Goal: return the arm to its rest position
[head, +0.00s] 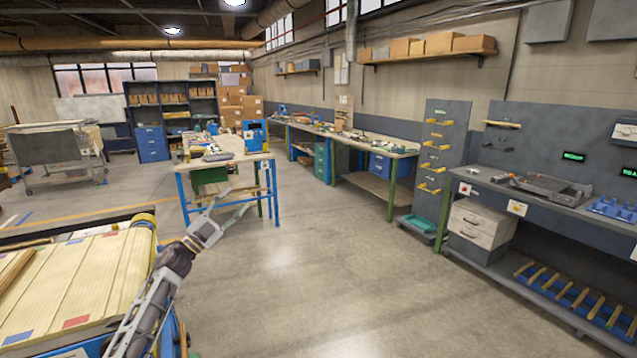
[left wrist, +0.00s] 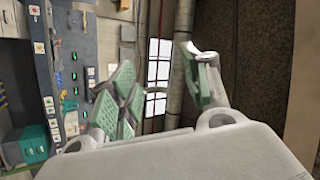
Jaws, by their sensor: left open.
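My left arm (head: 160,295) comes in from the lower left in the head view and reaches up and forward over the floor. Its gripper (head: 232,208) is open and empty, in the air beside the conveyor-like bench at the left. In the left wrist view the two green-padded fingers (left wrist: 165,88) stand apart with nothing between them. Behind them that view shows the wall, windows and ceiling turned on their side. My right gripper is in neither view.
A slatted wooden-topped line (head: 90,275) fills the lower left, close to my left arm. A blue-legged workbench (head: 225,159) stands ahead. A grey bench (head: 560,207) runs along the right. The concrete floor (head: 330,270) between them is clear.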

